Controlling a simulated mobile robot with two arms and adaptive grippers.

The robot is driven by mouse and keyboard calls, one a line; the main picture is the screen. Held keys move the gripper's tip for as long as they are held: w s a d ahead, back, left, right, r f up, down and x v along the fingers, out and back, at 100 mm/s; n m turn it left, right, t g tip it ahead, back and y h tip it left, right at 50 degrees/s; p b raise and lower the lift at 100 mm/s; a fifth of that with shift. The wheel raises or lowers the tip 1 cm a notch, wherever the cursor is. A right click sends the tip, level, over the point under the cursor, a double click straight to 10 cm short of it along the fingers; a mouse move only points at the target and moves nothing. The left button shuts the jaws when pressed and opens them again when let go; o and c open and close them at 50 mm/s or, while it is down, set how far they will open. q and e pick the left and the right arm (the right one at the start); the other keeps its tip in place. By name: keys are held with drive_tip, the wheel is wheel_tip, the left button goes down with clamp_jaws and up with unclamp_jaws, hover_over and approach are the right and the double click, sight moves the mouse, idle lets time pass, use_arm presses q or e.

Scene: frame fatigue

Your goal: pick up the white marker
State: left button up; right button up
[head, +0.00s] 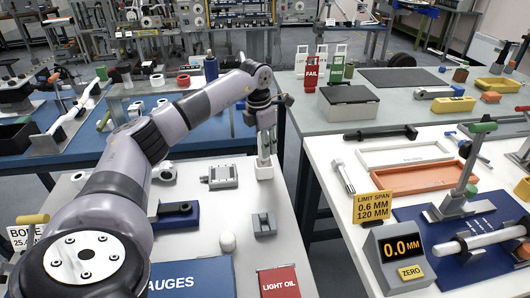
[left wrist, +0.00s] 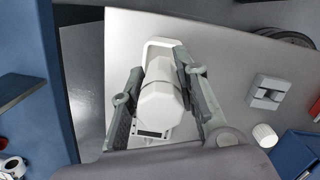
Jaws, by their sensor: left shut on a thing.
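The white marker (left wrist: 160,98) fills the space between the two fingers of my left gripper (left wrist: 163,100) in the left wrist view, its faceted body seen nearly end-on. In the head view my left gripper (head: 264,145) points down at the far right corner of the pale grey table, shut on the marker. A white block (head: 264,170) stands right below it. I cannot tell whether the marker touches the block or is clear of it. My right gripper is not in view.

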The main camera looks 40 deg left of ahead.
use_arm(q)
wheel_tip(320, 180, up, 17)
drive_tip(key=shift+f, duration=0.2)
drive_tip(key=o, duration=0.5)
clamp_jaws()
